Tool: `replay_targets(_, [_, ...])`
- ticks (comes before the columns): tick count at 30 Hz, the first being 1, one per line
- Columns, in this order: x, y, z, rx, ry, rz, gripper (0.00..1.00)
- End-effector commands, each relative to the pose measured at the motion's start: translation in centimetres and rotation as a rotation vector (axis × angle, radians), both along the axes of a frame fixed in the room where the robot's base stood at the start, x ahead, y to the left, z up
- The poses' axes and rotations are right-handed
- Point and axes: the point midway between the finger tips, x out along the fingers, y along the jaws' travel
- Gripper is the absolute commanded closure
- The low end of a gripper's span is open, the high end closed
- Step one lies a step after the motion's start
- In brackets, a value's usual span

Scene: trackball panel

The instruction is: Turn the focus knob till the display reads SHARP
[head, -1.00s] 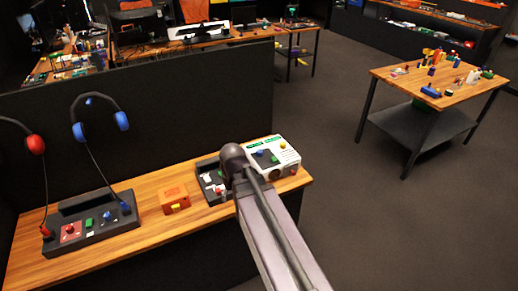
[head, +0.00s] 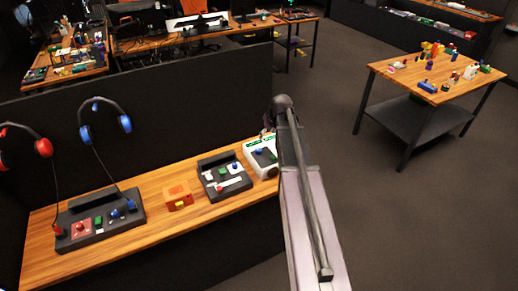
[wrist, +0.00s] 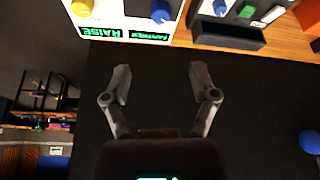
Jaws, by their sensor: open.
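My gripper (wrist: 160,80) is open and empty in the wrist view, its two fingers apart over dark background, with the white panel above it in the picture. The white panel (head: 258,168) is partly hidden behind my arm in the head view. In the wrist view it shows upside down with a yellow knob (wrist: 82,8), a blue knob (wrist: 160,11) and two green-lettered displays. One display (wrist: 102,31) seems to read RAISE; the other (wrist: 149,36) is hard to read. I cannot tell which knob is the focus knob. No finger touches a knob.
A dark panel with a red-tipped lever (head: 222,185) stands left of the white panel. Further left are an orange box (head: 178,197) and a dark headphone console (head: 100,232). A black partition (head: 180,120) rises behind the bench.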

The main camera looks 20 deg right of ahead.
Motion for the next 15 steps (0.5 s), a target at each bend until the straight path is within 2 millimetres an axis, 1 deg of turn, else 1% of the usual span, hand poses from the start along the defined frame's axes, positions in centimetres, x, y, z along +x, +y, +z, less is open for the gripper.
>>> replay_targets(8, [-0.03,0.07,-0.1,0.0,0.001,-0.001,0.24])
replay_targets(15, [0.23,0.12,-0.84,0.0,0.001,-0.001,0.24])
